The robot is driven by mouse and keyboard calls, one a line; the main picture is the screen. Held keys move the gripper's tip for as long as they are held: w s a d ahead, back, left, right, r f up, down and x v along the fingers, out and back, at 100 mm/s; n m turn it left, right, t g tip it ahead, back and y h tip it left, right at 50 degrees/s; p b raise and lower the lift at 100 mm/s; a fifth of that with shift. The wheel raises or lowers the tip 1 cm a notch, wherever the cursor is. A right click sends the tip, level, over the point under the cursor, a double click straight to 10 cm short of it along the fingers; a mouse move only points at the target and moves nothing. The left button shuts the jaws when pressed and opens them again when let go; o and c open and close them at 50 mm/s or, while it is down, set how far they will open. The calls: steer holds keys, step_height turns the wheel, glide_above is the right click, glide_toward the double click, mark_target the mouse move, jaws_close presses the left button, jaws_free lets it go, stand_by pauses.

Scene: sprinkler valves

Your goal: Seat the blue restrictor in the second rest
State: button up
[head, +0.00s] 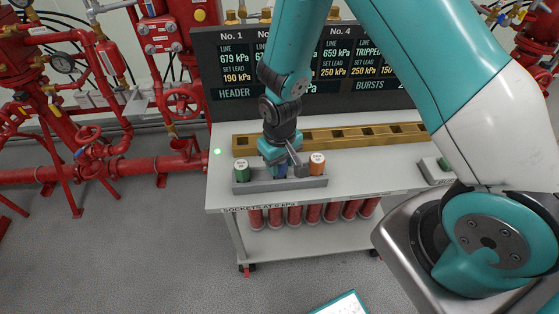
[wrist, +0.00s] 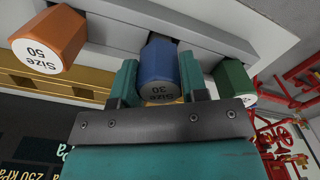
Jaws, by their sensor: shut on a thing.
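The blue restrictor (wrist: 159,65), a hexagonal piece marked "Size 30", is between the two fingers of my gripper (wrist: 160,80) in the wrist view. My gripper is shut on it. In the head view my gripper (head: 281,165) is over the middle of a grey rack (head: 255,187), with a little of the blue restrictor (head: 281,172) showing below it. I cannot tell whether its base touches the rack. A green restrictor (head: 241,170) stands left of it and an orange one (head: 317,163), marked "Size 50", stands right. No rest is clearly marked as second.
A brass rail (head: 350,137) with square recesses runs along the bench behind the rack. A dark pressure board (head: 230,107) stands behind it. Another grey block (head: 432,172) with a green piece sits at the right. Bare bench top (head: 370,170) lies between them.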

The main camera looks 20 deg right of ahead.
steer(key=shift+f+b, duration=0.35)
steer(key=shift+f, duration=0.1)
steer(key=o, duration=1.3)
steer(key=shift+c, duration=0.2)
steer(key=shift+r, duration=0.2)
step_height(320, 180, up, 8)
steer(key=p, duration=0.6)
steer(key=shift+f, duration=0.1)
